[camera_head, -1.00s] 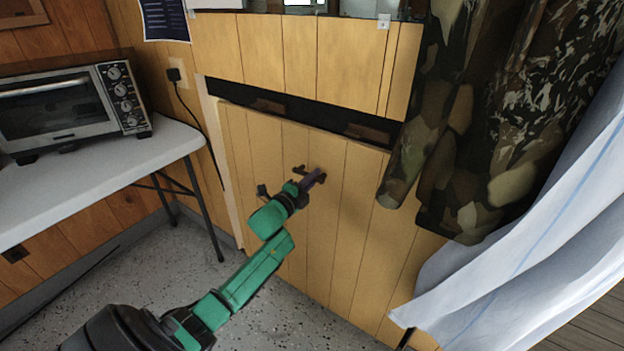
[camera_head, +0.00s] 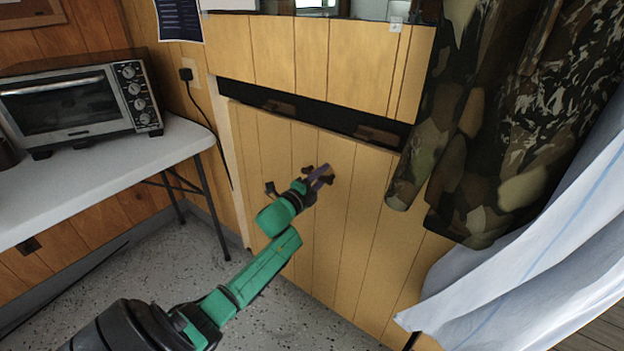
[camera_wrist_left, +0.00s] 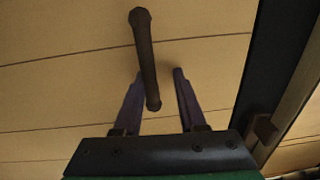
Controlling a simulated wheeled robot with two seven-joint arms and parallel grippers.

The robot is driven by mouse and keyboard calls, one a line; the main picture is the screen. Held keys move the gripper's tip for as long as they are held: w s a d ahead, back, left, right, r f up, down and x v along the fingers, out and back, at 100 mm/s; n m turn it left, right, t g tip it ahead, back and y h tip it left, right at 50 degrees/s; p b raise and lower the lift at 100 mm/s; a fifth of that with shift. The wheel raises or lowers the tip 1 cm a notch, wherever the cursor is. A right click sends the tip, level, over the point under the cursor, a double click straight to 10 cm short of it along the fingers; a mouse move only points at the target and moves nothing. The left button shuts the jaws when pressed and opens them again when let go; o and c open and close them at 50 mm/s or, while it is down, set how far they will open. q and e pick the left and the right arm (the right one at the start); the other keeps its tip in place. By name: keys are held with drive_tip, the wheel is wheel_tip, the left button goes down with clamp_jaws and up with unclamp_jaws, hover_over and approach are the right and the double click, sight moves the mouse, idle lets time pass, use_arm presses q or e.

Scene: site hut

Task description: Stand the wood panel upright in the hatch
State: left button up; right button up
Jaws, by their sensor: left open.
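The wood panel (camera_head: 345,225) is a pale plank-faced board that stands nearly upright at the hatch (camera_head: 345,119), whose dark opening shows as a band above the panel's top edge. A dark bar handle is on the panel's face; it shows clearly in the left wrist view (camera_wrist_left: 144,45). My left gripper (camera_head: 321,174) is in front of the panel at the handle. Its fingers (camera_wrist_left: 158,74) are open, with the handle's near end between them. I cannot tell whether they touch it. The panel's bottom edge is partly hidden by my left arm. My right gripper is not in view.
A white table (camera_head: 165,150) with a toaster oven (camera_head: 75,105) stands at the left. Camouflage clothing (camera_head: 500,130) hangs close to the panel's right side, with a pale curtain (camera_head: 540,250) beyond it. Speckled floor (camera_head: 195,265) is clear below the table.

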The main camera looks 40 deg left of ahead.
use_arm(q)
drive_tip(key=shift+s+d+f, duration=0.15)
drive_tip(key=shift+s+f, duration=0.05)
drive_tip(key=s+p, duration=0.1)
drive_tip(key=s, duration=1.3)
drive_tip(key=shift+p, duration=0.4)
drive_tip(key=shift+s, duration=0.1)
